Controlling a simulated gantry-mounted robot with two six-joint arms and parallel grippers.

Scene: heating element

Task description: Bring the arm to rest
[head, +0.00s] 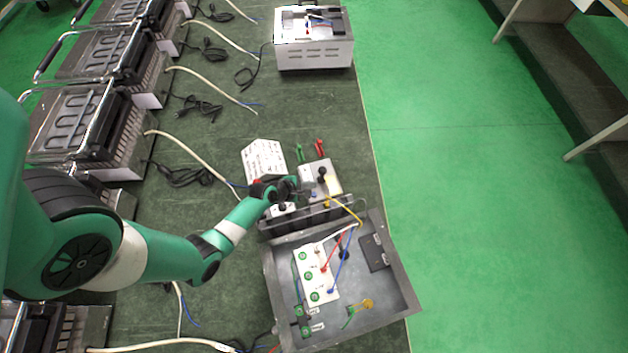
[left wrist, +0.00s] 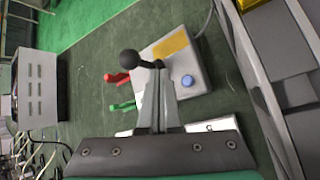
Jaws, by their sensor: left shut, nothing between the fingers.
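My left arm comes in from the left in the head view. My left gripper (head: 302,190) is over the dark bench beside a small grey box (head: 333,187). In the left wrist view my left gripper's fingers (left wrist: 157,78) are together, with nothing seen between them. That view shows the grey box (left wrist: 192,65) with a yellow label, a blue button and a black ball-topped lever (left wrist: 130,59). The fingertips appear close to the lever; I cannot tell whether they touch. My right gripper is not in view.
An open grey metal case (head: 405,283) with wires and a white terminal panel (head: 316,275) is at the front. Red (head: 319,147) and green (head: 299,152) clips lie behind the box. Heaters with cables line the left; a grey-white unit (head: 314,53) stands at the back.

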